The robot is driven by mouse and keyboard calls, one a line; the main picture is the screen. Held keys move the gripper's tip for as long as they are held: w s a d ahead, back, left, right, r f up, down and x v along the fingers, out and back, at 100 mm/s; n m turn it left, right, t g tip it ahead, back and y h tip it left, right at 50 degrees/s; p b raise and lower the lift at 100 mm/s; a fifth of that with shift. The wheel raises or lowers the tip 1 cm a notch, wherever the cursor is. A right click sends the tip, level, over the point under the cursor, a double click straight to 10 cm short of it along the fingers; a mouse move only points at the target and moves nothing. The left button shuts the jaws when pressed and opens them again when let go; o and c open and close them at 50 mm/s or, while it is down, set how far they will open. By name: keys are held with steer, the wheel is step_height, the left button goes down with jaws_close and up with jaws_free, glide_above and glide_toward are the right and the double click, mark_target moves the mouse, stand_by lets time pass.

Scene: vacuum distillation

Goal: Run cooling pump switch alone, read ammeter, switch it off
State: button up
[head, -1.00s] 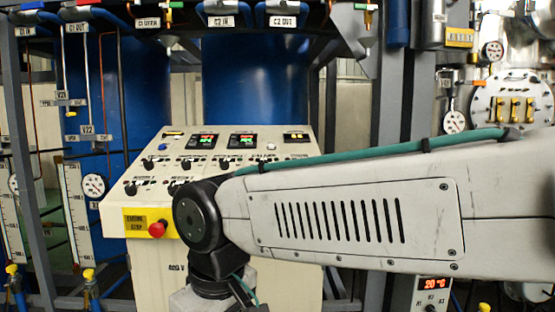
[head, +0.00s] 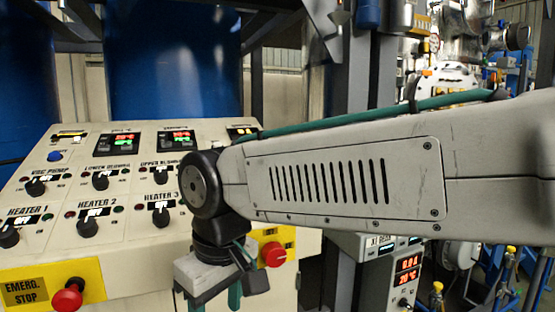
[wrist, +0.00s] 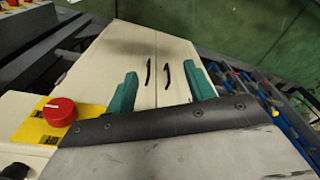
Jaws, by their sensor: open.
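The cream control panel (head: 130,205) fills the left of the head view, with black rotary switches labelled for a pump, reboilers and heaters. The leftmost upper switch (head: 36,187) has a label that ends in "pump". I cannot make out a cooling pump label; my arm covers the panel's right part. No dial ammeter is identifiable. A red-digit display (head: 408,270) at lower right seems to read 0.0 above 20 °C. My gripper (wrist: 163,85) is open and empty, its teal fingers over a cream cabinet face in the wrist view. In the head view the fingers hang below my wrist.
A red emergency stop button (head: 68,297) sits on a yellow plate at the panel's lower left. Blue tanks (head: 172,60) and grey posts stand behind.

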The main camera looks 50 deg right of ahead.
steer(key=w+d+r, duration=0.4)
steer(key=d, duration=0.1)
steer(key=w+d+r+m+t, duration=0.1)
steer(key=w+d+r, duration=0.3)
steer(key=d+r, duration=0.1)
steer(key=w+d+r+m, duration=0.1)
steer(key=w+d+r, duration=0.3)
steer(key=d, duration=0.1)
steer(key=shift+w+r+t+h, duration=0.2)
steer(key=shift+w+t+h, duration=0.05)
steer(key=shift+t+h, duration=0.05)
steer(key=w+d+r+m+t+h, duration=0.1)
steer(key=d+r, duration=0.3)
steer(key=d, duration=0.5)
steer(key=w+d+r+m, duration=0.1)
steer(key=d+r, duration=0.2)
steer(key=d, duration=0.6)
steer(key=x, duration=0.6)
steer(key=shift+w+d+f, duration=0.1)
steer(key=shift+w+f, duration=0.2)
steer(key=shift+f, duration=0.05)
steer(key=c, duration=1)
